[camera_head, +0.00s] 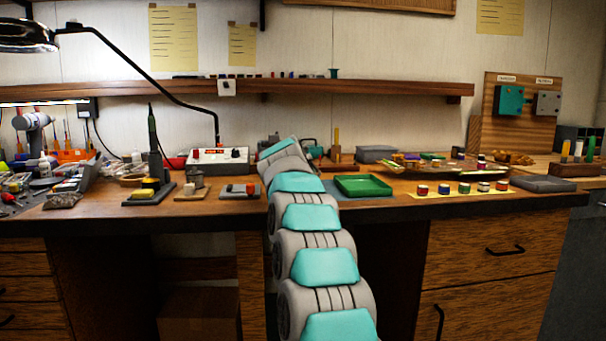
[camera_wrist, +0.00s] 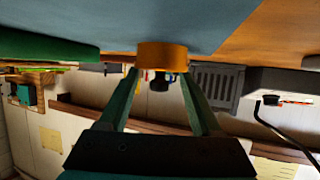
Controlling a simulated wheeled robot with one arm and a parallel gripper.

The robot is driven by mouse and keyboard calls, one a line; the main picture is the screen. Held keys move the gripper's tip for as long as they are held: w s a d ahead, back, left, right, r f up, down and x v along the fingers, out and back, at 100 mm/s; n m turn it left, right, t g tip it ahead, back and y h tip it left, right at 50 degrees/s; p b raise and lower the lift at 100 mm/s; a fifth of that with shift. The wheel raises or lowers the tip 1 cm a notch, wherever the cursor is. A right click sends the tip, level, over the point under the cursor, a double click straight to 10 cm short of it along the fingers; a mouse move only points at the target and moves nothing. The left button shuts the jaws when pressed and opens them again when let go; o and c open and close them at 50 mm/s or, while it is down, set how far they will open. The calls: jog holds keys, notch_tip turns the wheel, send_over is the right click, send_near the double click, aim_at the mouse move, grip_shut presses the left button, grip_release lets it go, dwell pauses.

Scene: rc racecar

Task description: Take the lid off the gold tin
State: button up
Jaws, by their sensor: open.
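The gold tin (camera_wrist: 162,54) stands on a blue-grey mat (camera_wrist: 190,25) in the wrist view, which is upside down. A small dark piece (camera_wrist: 160,79) shows at the tin's top, lower in the picture; I cannot tell if it is a lid knob or something behind. My gripper (camera_wrist: 160,76) is open, with one finger on each side of the tin's top end. I cannot tell whether the fingers touch it. The seam between lid and tin is not clear. In the head view my arm hides the tin and my gripper.
A green tray (camera_head: 363,186) lies on the mat right of my arm. Several small coloured pots (camera_head: 464,188) stand on a yellow strip further right. A white box with red knobs (camera_head: 218,159) is at the back left. A lamp arm (camera_head: 150,78) hangs over the left side.

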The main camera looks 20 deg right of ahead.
jog(key=shift+w+d, duration=0.15)
jog(key=shift+w, duration=0.05)
jog(key=c, duration=0.8)
jog(key=shift+f, duration=0.15)
grip_shut()
